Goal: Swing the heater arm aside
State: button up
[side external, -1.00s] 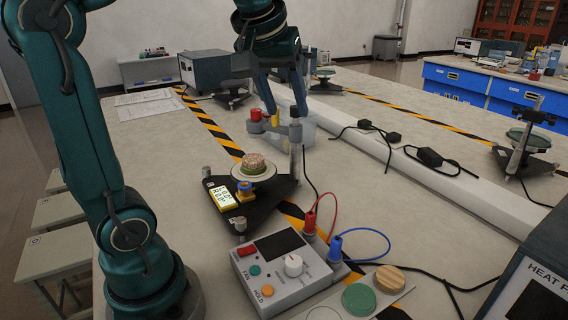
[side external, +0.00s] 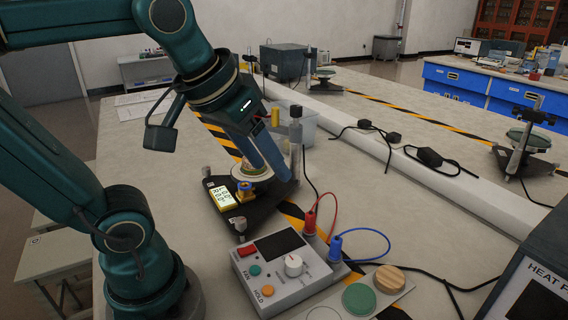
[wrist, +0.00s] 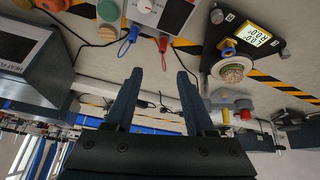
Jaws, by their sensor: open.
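The heater arm, grey with a red knob (wrist: 246,115) and a yellow knob (side external: 275,117), is on an upright post (side external: 296,145). Most of it is hidden behind my gripper in the side view. The round plate (side external: 238,178) with a speckled disc (wrist: 232,70) sits on the black base (side external: 240,218); a yellow meter (side external: 222,197) is at its left. My gripper (side external: 272,172) is open and empty, fingers pointing down in front of the post and plate. In the wrist view, the heater arm is right of my open fingers (wrist: 159,72), apart from them.
A control box (side external: 283,270) with red and blue cables stands in front of the base. Coloured discs (side external: 358,298) lie to its right. A white cable duct (side external: 420,175) crosses the table; bench space right of the base is fairly clear.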

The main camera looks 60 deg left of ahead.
aim_at(277, 119)
jog(key=c, duration=0.5)
jog(key=shift+s, duration=0.1)
grip_shut()
jog(key=w+a+r+g, duration=0.1)
jog(key=w+a+r, duration=0.25)
jog(key=a, duration=0.55)
jog(key=w+a+r, duration=0.2)
jog(key=w+a, duration=0.2)
jog(key=a, duration=0.5)
jog(key=s+a+f+n+g+y, duration=0.1)
jog(key=s+a+f+n, duration=0.15)
jog(key=a, duration=0.25)
jog(key=x, duration=0.3)
jog(key=w+x, duration=0.1)
jog(key=x, duration=0.6)
jog(key=shift+w+a+r, duration=0.25)
jog(key=shift+a, duration=0.15)
jog(key=shift+w+a, duration=0.4)
jog(key=shift+w, duration=0.3)
jog(key=shift+w+a, duration=0.4)
jog(key=shift+w, duration=0.3)
